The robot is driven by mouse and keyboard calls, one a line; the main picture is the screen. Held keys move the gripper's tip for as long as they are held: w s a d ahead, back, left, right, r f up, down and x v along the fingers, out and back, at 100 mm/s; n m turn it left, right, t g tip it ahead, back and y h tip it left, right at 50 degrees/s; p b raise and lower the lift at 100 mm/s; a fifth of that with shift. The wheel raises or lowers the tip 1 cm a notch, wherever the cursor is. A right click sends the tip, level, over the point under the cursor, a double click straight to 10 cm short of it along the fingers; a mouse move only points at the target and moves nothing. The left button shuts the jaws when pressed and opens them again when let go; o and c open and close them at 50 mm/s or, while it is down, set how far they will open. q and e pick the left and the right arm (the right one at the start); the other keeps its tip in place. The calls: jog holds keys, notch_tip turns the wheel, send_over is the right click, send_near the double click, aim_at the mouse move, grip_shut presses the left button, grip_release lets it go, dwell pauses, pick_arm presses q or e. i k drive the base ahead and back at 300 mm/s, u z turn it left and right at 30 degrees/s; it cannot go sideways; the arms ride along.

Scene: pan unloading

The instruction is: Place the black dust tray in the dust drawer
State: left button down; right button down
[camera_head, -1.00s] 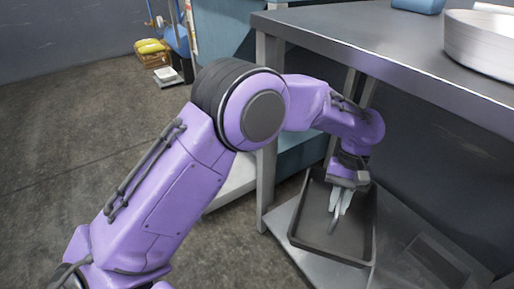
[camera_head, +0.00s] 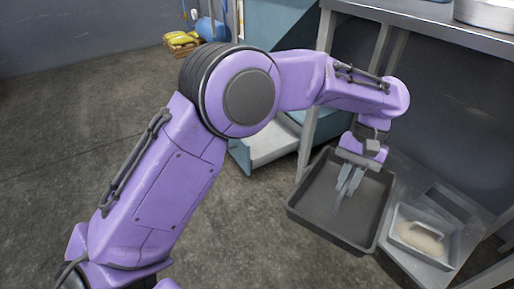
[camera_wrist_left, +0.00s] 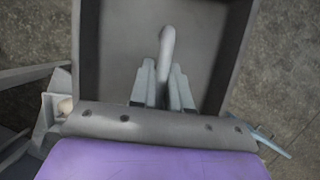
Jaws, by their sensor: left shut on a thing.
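The black dust tray (camera_head: 312,203) is a wide, shallow, dark pan with a raised rim, held in front of the steel table's lower shelf. My left gripper (camera_head: 345,190) reaches down into it from above and is shut on the tray, at a grey upright handle. In the left wrist view the tray (camera_wrist_left: 215,45) opens away from the wrist. Its handle (camera_wrist_left: 167,48) stands between the fingers (camera_wrist_left: 165,85). I cannot make out which part of the scene is the dust drawer. My right gripper is not in view.
A steel table (camera_head: 430,22) with a lower shelf (camera_head: 455,205) stands at the right. A clear box with beige contents (camera_head: 420,238) sits on that shelf. A teal unit with a pale low ledge (camera_head: 265,145) stands behind. The floor (camera_head: 75,150) at left is open.

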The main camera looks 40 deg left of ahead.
aim_at(258, 143)
jog(key=u, duration=2.25)
jog(key=i, duration=1.5)
jog(key=z, duration=2.3)
jog(key=i, duration=1)
jog(key=z, duration=0.05)
